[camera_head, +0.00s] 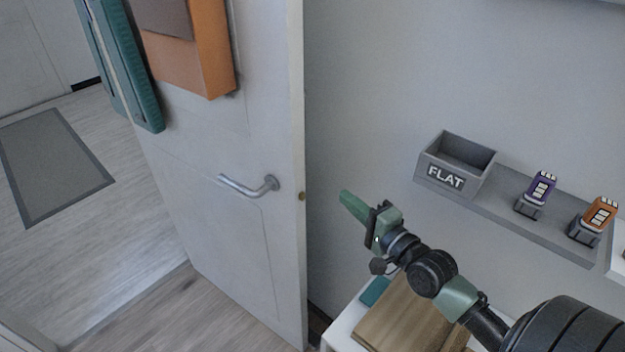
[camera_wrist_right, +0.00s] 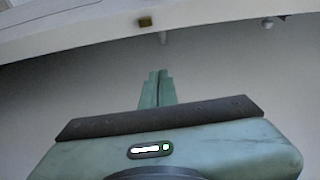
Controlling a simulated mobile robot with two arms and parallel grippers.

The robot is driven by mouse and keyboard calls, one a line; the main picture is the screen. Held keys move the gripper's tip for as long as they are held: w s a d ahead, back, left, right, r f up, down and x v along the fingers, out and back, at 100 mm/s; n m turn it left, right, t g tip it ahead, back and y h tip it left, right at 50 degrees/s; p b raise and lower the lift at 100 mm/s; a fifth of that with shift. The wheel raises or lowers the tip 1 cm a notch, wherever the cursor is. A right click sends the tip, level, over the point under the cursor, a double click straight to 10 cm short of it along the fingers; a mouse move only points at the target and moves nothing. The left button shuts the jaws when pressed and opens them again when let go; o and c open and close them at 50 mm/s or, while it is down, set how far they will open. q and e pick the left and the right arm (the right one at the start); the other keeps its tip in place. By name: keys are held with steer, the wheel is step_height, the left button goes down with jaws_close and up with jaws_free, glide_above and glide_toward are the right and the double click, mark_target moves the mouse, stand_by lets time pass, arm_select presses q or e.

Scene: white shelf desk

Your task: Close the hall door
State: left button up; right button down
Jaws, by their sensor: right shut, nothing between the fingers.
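The white hall door (camera_head: 240,235) stands open in the head view, with its free edge toward the middle of the picture. A metal lever handle (camera_head: 248,188) sits on its face, and a small brass latch (camera_head: 302,197) shows on its edge. My right gripper (camera_head: 346,197) is shut and empty, a little to the right of the door edge and apart from it in the picture. In the right wrist view its green fingers (camera_wrist_right: 157,80) are together, and a pale edge with a brass piece (camera_wrist_right: 145,22) crosses the top. My left gripper is not in view.
A grey wall shelf (camera_head: 530,225) on the right holds a box (camera_head: 455,165) marked FLAT and two batteries in docks. A white desk with a wooden board (camera_head: 405,320) lies below my right arm. An orange holder (camera_head: 205,55) hangs on the door. A mat (camera_head: 55,160) lies beyond.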

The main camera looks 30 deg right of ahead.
steer(key=w+a+p, duration=0.1)
steer(key=w+p, duration=0.1)
steer(key=w, duration=0.7)
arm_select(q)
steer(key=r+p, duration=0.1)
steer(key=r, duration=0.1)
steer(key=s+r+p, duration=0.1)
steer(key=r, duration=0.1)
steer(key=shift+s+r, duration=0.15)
arm_select(e)
steer(key=a, duration=0.1)
steer(key=s+a, duration=0.1)
steer(key=a, duration=0.1)
steer(key=shift+s+a+r, duration=0.3)
steer(key=shift+s+r, duration=0.05)
steer(key=shift+s, duration=0.05)
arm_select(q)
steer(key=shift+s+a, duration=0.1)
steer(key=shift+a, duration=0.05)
arm_select(e)
steer(key=shift+a, duration=0.1)
